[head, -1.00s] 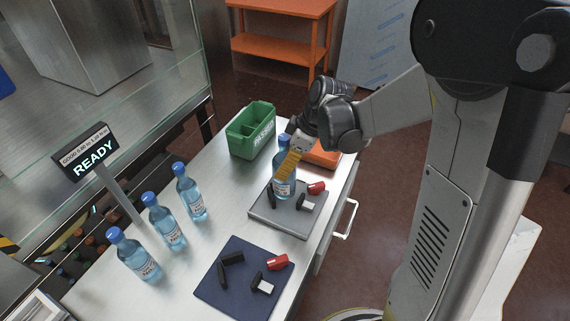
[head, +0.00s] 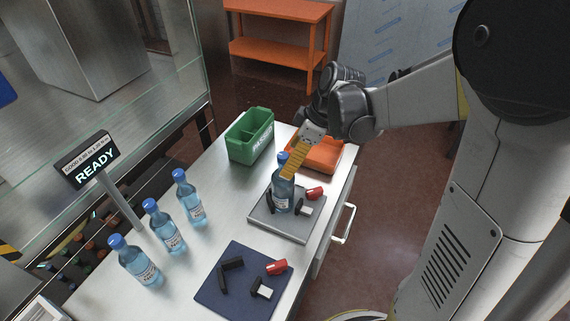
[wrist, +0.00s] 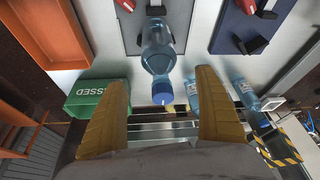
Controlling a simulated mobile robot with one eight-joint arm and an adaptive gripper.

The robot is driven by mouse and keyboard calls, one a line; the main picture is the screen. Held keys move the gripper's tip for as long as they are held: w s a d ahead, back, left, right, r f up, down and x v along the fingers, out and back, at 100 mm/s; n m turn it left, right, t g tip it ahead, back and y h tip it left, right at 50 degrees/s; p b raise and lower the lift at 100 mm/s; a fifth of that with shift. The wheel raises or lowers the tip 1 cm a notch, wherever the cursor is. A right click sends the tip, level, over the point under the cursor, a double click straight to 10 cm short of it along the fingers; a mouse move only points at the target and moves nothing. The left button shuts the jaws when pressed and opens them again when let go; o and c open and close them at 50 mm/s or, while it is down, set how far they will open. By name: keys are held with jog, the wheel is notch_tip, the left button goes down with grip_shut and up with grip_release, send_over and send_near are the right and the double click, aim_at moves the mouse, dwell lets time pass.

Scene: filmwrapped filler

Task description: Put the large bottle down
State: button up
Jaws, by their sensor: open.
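The large bottle (head: 283,190), clear blue with a blue cap, stands upright on the grey plate (head: 285,224) among small black, white and red fixtures. In the wrist view the bottle (wrist: 159,50) lies beyond and between the two yellow fingers, with its cap toward me. My gripper (head: 292,170) is at the bottle's upper part in the head view, with a yellow finger in front of its neck. In the wrist view my gripper (wrist: 165,108) is open, with a gap on both sides of the cap.
Several similar bottles, one of them here (head: 189,197), stand along the left table side. A green bin (head: 250,142) and an orange tray (head: 318,155) are behind. A dark blue plate (head: 232,292) with fixtures lies in front. A READY sign (head: 92,163) stands left.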

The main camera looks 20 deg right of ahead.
jog(key=p+v, duration=0.1)
jog(key=v, duration=0.5)
jog(key=s+a+r+m+t+h, duration=0.2)
jog(key=s+m, duration=0.3)
jog(key=s, duration=0.2)
jog(key=s+a+r+m+t+h, duration=0.1)
jog(key=s+a+r+m+t, duration=0.1)
jog(key=s+m, duration=0.4)
jog(key=shift+s+r+t+h, duration=0.2)
jog(key=shift+s+t+h, duration=0.15)
jog(key=shift+s, duration=0.35)
